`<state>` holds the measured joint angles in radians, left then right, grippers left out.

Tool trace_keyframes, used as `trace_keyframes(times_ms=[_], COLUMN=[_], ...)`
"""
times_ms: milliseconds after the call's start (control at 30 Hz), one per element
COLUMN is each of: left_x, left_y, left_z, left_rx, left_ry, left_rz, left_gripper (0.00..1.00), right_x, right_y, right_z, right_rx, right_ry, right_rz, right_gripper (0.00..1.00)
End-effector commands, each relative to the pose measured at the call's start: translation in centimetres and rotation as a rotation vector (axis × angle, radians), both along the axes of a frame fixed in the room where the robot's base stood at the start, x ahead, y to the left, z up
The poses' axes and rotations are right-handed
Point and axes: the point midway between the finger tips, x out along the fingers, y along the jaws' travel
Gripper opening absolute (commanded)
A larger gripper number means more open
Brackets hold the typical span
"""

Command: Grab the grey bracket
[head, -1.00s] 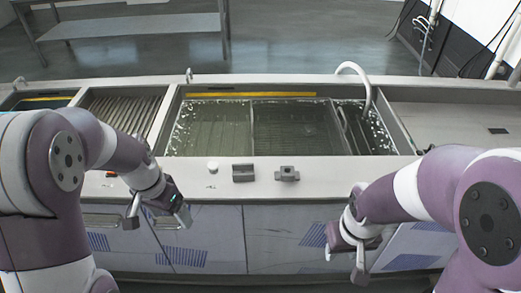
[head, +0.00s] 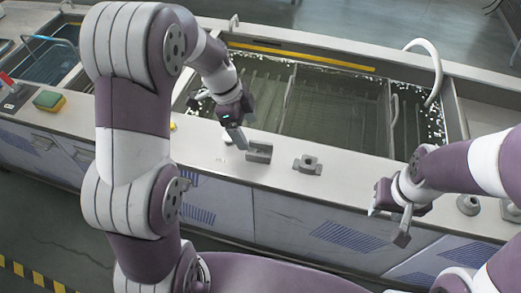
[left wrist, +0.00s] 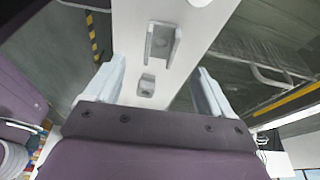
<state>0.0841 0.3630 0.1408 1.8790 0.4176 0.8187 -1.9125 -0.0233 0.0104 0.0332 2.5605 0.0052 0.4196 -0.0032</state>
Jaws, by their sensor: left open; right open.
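The grey bracket (head: 259,152), a U-shaped channel, sits on the pale counter's front ledge in the head view. It also shows near the top middle of the left wrist view (left wrist: 162,45). My left gripper (head: 235,138) is open, pointing down just left of the bracket in the head view. In the left wrist view its two fingers (left wrist: 155,90) stand wide apart with nothing held; the bracket lies beyond their tips. I cannot tell the exact height. My right gripper (head: 387,222) is open and empty in front of the counter, well to the right.
A grey block with a raised centre (head: 307,164) sits right of the bracket; it shows between the fingers in the left wrist view (left wrist: 147,85). The water-filled tank (head: 330,108) lies behind the ledge. A yellow-green sponge (head: 49,101) is far left. Grey round parts (head: 468,204) are at right.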

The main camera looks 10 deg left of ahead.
Motion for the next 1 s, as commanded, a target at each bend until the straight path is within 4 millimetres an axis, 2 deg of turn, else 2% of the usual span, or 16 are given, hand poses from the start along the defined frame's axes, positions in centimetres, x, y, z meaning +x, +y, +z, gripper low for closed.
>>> trace_keyframes(times_ms=[100,267,500,733,767,933,1000], left_x=[0.0,0.0,0.1,0.1,0.1,0.1,0.1], left_y=[-0.7,-1.4,-2.9,-2.9,-2.9,-2.9,-2.9], left_z=[-2.2,-3.9,-7.7,-8.1,-8.1,-8.1,-8.1], left_rx=[0.0,0.001,0.001,0.002,0.002,0.002,0.002], left_ry=[0.002,0.003,0.002,-0.002,-0.002,-0.001,-0.002], left_rz=[0.0,0.0,0.003,0.004,0.004,0.003,0.004], left_gripper=[0.83,0.83,0.83,0.83,0.8,0.24,0.22], right_x=[0.0,0.0,0.0,0.0,0.0,0.0,0.0], right_y=[0.0,0.0,0.0,0.0,0.0,0.0,0.0], right_z=[0.1,0.5,1.0,0.9,0.9,0.9,0.9], right_rx=[0.0,0.0,0.0,0.0,0.0,0.0,0.0], right_ry=[0.0,0.0,0.0,0.0,0.0,0.0,0.0], right_rz=[0.0,0.0,0.0,0.0,0.0,0.0,0.0], right_gripper=[0.43,0.43,0.43,0.43,0.43,0.43,0.43])
